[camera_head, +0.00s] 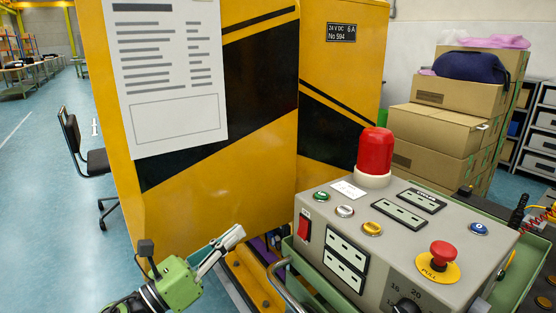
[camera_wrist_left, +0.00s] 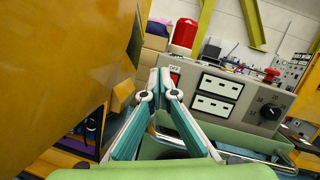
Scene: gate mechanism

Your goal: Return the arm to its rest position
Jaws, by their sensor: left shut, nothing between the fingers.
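My left gripper (camera_head: 236,234) comes in from the lower left in the head view, with a green body and pale fingers pointing up and right. It is shut with nothing held. It is in front of the yellow gate cabinet and left of the grey control box (camera_head: 322,206). I cannot tell how far the tips are from the box. My right gripper is not in view.
The yellow and black cabinet (camera_head: 190,190) stands close behind my gripper. The box carries a red lamp (camera_head: 375,152), a red emergency button (camera_head: 443,254) and several small buttons. A metal rail (camera_head: 283,283) runs along its left side. Cardboard boxes (camera_head: 435,128) stand behind. Open floor lies left.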

